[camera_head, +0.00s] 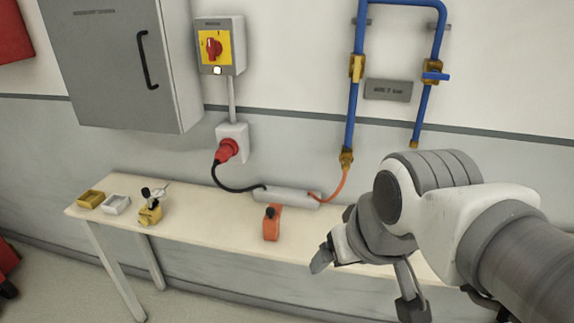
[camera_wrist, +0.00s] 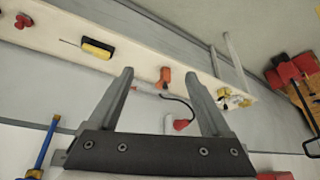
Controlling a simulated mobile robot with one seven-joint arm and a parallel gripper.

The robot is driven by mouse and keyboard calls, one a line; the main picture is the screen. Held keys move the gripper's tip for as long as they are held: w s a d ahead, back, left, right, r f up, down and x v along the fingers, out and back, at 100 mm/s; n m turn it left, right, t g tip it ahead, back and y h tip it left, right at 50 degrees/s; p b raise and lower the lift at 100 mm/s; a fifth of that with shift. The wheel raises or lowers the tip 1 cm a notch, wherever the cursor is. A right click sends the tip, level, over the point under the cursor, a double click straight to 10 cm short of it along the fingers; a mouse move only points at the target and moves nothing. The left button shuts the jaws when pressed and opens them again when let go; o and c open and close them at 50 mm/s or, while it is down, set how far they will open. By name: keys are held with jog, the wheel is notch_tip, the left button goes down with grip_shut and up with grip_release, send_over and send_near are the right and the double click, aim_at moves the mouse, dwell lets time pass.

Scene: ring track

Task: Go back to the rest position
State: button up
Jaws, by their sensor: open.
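My gripper (camera_head: 366,285) is at the right of the head view, in front of the right part of the table (camera_head: 205,224). Its two fingers are spread apart. In the wrist view my gripper (camera_wrist: 164,95) is open, with nothing held between its fingers. The table shows beyond the fingertips there, with an orange item (camera_wrist: 165,76) on it. My arm hides the right end of the table in the head view.
A grey cabinet (camera_head: 120,65), switch box (camera_head: 219,47) and blue pipes (camera_head: 353,110) are on the wall.

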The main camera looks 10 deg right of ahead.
jog(key=shift+s+d+r+m, duration=0.2)
jog(key=shift+s+r+m, duration=0.1)
jog(key=shift+s, duration=0.2)
notch_tip(320, 180, up, 2)
jog(key=shift+r+p, duration=0.15)
jog(key=shift+p, duration=1.05)
jog(key=c, duration=0.5)
jog(key=shift+a, duration=0.2)
